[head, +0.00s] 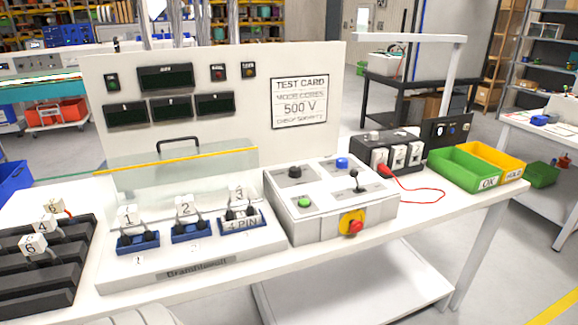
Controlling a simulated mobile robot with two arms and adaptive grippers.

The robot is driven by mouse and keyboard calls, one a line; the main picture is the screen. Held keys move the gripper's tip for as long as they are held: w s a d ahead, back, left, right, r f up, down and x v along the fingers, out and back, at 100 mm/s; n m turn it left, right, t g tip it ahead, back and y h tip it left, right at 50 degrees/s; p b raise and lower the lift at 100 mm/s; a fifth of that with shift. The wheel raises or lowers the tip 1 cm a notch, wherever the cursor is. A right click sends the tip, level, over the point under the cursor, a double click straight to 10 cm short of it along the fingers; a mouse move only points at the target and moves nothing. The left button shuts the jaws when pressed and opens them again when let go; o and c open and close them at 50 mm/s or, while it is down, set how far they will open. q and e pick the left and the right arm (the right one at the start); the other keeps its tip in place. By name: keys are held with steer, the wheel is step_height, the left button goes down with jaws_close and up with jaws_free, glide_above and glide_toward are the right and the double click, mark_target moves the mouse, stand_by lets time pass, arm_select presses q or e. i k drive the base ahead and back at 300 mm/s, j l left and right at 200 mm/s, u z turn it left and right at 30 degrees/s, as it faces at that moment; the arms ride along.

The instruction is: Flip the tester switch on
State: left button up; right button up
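The tester stands on the white bench. Its control box (320,226) has a black knob (295,173), a blue button (342,163), a green button (305,203), a small black lever (356,182) and a red knob on a yellow plate (352,223) at its front. The lever stands roughly upright; its on and off sides cannot be read. The upright panel (240,120) behind has dark displays (166,77) and a card reading "TEST CARD" and "500 V" (299,103). Neither of my grippers is in view.
A clear guard (180,180) with a yellow edge stands behind blue sockets (191,232) holding numbered plugs. A black rack (40,270) is at left. A black box (385,155) with a red lead, a green bin (465,168) and a yellow bin (497,161) are at right.

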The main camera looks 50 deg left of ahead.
mark_target(353, 172)
steer(key=u, duration=1.15)
